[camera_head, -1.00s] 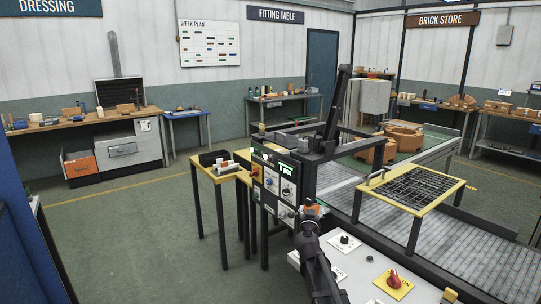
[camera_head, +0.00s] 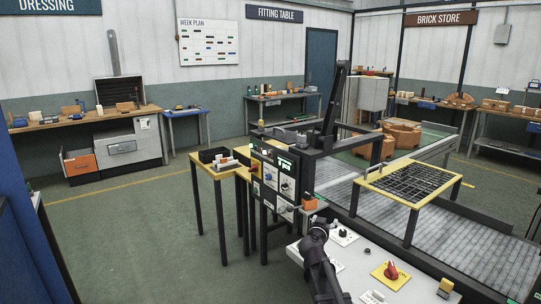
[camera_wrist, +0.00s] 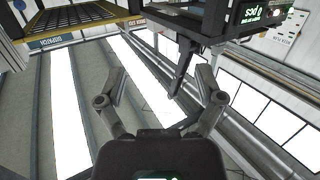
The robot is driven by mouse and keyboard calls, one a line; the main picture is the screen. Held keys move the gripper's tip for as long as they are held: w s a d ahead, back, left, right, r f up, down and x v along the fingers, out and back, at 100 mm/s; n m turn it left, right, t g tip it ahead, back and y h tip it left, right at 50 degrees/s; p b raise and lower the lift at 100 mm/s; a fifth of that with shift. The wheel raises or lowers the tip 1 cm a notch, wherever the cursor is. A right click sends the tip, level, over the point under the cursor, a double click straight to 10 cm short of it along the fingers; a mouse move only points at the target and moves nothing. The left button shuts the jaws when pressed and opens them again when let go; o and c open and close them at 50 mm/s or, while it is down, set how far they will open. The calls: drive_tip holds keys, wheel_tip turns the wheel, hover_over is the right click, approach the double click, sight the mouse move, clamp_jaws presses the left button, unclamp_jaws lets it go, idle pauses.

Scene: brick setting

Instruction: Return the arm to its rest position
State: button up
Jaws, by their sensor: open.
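My gripper (camera_wrist: 160,72) shows in the wrist view with its two fingers spread wide and nothing between them. The wrist camera sees the room upside down, with bright ceiling lights behind the fingers. In the head view my dark arm (camera_head: 319,262) stands at the bottom centre, in front of the control box and over the left end of the white console. I cannot make out the fingers in the head view.
A control box (camera_head: 275,178) with a green display stands just beyond my arm. A white console (camera_head: 352,262) with a red knob (camera_head: 391,271) lies right of it. A yellow-framed grid table (camera_head: 372,184) stands over the conveyor (camera_head: 470,250). Open floor (camera_head: 130,245) lies left.

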drive_tip(key=s+d+f+g+b, duration=0.2)
drive_tip(key=s+d+f+g, duration=0.15)
drive_tip(key=s+f, duration=0.4)
drive_tip(key=s+d+f+g+b, duration=0.25)
drive_tip(key=s+f+g, duration=0.25)
drive_tip(key=s+f, duration=0.25)
drive_tip(key=s+a+f+n+g+y+b, duration=0.25)
drive_tip(key=s+a+f, duration=0.2)
drive_tip(key=s, duration=0.25)
drive_tip(key=s+a+f+n+g+y+b, duration=0.1)
drive_tip(key=s+a+f+n+g+y, duration=0.2)
drive_tip(key=s+f, duration=0.4)
wheel_tip(320, 180, up, 16)
drive_tip(key=m+g+p, duration=0.1)
drive_tip(key=p, duration=1.3)
drive_tip(key=shift+s+a+r+y+p, duration=0.2)
drive_tip(key=shift+s+r+y+p, duration=0.1)
drive_tip(key=shift+y+p, duration=0.15)
